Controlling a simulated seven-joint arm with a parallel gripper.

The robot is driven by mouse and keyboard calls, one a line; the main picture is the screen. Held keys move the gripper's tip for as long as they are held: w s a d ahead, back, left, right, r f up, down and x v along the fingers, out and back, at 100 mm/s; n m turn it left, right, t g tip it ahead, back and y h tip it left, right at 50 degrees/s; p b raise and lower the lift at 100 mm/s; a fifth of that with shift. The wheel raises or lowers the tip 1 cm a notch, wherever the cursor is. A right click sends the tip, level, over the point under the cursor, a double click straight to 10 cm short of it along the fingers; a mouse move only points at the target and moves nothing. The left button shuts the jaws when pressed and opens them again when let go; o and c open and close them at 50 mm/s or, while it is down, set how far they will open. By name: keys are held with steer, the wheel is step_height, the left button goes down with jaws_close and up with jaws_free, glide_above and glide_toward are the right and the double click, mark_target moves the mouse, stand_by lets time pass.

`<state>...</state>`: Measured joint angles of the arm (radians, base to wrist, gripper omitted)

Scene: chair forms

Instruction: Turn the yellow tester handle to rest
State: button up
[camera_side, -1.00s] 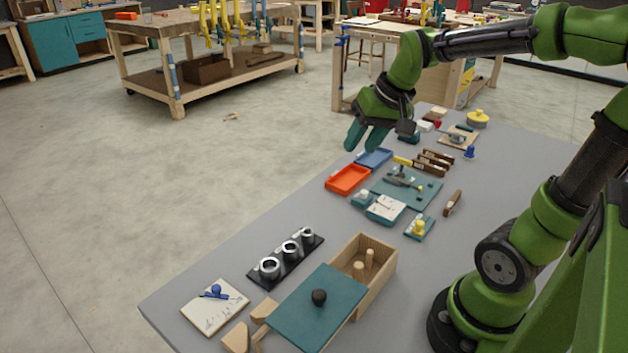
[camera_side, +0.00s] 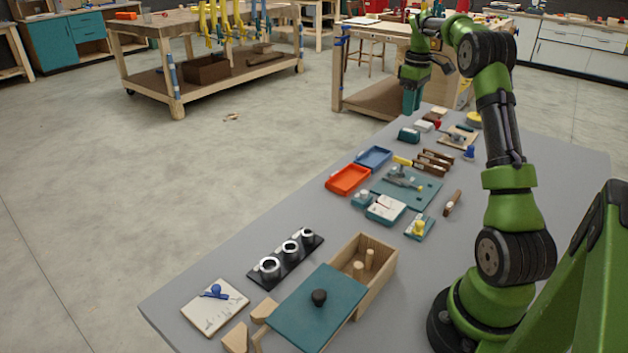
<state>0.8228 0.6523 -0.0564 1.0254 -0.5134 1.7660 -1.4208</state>
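A teal board (camera_side: 425,190) with grey metal parts lies mid-table. A yellow bar-shaped handle (camera_side: 402,161) shows at its far left edge. A smaller teal base nearer the camera carries a yellow knob-like piece (camera_side: 419,228). A round yellow piece (camera_side: 474,119) at the far end is partly hidden by my arm. I cannot tell which of these is the tester handle. My gripper (camera_side: 411,110) points down near the table's far left edge, apart from all three yellow parts. Its teal fingers overlap in this view, so their gap does not show. Nothing is visibly held.
Orange (camera_side: 348,180) and blue (camera_side: 374,157) trays lie left of the teal board. A wooden box (camera_side: 375,283) with a teal lid, a black strip with metal rings (camera_side: 262,275) and a white board (camera_side: 213,318) stand nearer. The table's right-hand strip is mostly clear.

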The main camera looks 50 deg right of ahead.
mark_target(403, 159)
step_height(403, 159, down, 16)
steer(key=shift+r, duration=0.1)
stand_by(0.4)
jaws_close()
